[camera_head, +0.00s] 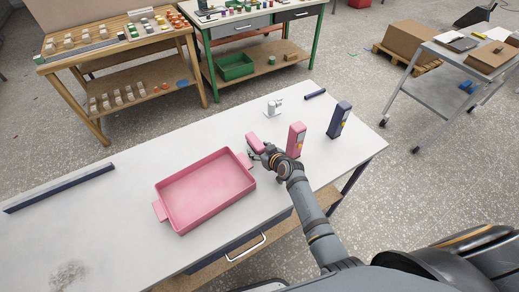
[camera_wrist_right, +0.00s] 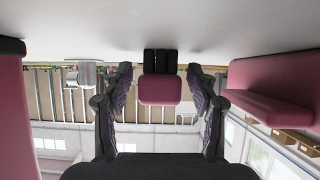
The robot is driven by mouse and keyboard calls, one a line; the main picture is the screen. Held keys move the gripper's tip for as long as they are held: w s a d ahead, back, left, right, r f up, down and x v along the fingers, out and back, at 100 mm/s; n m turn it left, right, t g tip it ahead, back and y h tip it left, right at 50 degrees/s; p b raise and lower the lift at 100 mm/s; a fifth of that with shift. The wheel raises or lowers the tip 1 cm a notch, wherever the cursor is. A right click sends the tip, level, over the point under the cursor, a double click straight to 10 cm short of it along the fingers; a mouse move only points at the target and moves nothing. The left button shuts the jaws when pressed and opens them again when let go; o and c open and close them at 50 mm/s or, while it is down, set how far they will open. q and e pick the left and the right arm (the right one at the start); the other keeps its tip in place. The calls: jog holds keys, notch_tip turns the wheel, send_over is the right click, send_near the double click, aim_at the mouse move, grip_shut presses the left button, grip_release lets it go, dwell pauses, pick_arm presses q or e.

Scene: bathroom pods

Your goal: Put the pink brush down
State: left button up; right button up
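The pink brush (camera_head: 254,142) is just beyond my right gripper (camera_head: 265,155) in the head view, between the pink tray (camera_head: 163,184) and a pink upright box. In the right wrist view, which is upside down, the brush (camera_wrist_right: 160,90) shows its pink body and a black part against the white tabletop. It lies between the two spread fingers of my right gripper (camera_wrist_right: 160,100), with a visible gap on each side. The right gripper looks open and empty. Whether the brush is within fingertip reach is hard to tell. My left gripper is not in view.
The pink box (camera_head: 296,139) stands close right of the gripper, with a dark blue box (camera_head: 339,119) beyond. A small white device (camera_head: 273,106) and a dark bar (camera_head: 315,94) lie farther back. A long dark bar (camera_head: 60,188) lies left. The tabletop behind the tray is clear.

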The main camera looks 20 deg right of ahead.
jog(key=shift+r, duration=0.2)
jog(key=shift+s+d, duration=0.1)
jog(key=shift+s, duration=0.25)
jog(key=v, duration=1)
jog(key=shift+s+r, duration=0.2)
jog(key=shift+s+d+r, duration=0.15)
jog(key=shift+s+r, duration=0.1)
jog(key=shift+s, duration=0.05)
jog(key=shift+o, duration=0.5)
